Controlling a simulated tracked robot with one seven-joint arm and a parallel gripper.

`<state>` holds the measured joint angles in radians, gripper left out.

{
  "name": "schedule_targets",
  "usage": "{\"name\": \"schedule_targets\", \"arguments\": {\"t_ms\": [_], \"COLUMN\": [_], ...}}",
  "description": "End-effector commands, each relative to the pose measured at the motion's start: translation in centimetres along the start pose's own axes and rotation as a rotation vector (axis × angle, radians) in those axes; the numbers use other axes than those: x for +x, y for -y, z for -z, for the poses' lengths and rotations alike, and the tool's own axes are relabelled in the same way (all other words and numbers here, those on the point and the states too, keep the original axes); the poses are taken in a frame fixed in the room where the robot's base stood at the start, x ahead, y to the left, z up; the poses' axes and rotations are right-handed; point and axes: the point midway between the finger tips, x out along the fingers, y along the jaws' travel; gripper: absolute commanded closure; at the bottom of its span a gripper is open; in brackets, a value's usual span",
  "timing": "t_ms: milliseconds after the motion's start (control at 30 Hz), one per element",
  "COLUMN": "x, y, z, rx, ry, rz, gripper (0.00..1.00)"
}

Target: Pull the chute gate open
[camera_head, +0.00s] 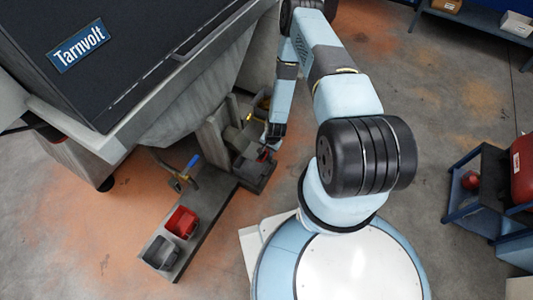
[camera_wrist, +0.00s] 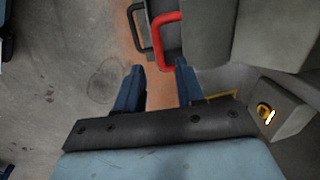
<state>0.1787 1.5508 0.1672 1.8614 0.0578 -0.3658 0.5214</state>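My gripper (camera_wrist: 160,68) is open in the wrist view, its two blue fingers apart with nothing between them. A red loop handle (camera_wrist: 158,36) stands just beyond the fingertips, and a dark loop handle (camera_wrist: 137,30) is to its left. I cannot tell which of these belongs to the chute gate. In the head view my gripper (camera_head: 272,141) hangs beside the machine, over the right end of the low grey bench (camera_head: 210,206). The arm and gripper hide part of what lies there.
A large machine marked Tarnvolt (camera_head: 110,60) fills the upper left. A red bin (camera_head: 181,221) and a grey bin (camera_head: 161,252) sit on the bench, near a blue-handled lever (camera_head: 190,166). A blue shelf (camera_head: 470,190) stands at right.

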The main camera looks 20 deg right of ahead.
Motion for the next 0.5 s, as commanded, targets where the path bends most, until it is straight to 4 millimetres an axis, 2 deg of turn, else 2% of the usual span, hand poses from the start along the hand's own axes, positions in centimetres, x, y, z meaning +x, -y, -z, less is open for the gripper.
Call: {"name": "schedule_targets", "arguments": {"t_ms": [200, 500], "x": [-4.0, -8.2], "y": [0.0, 0.0], "z": [0.1, 0.1], "rx": [0.002, 0.002], "ry": [-0.001, -0.001], "rz": [0.001, 0.0], "gripper": [0.62, 0.62]}}
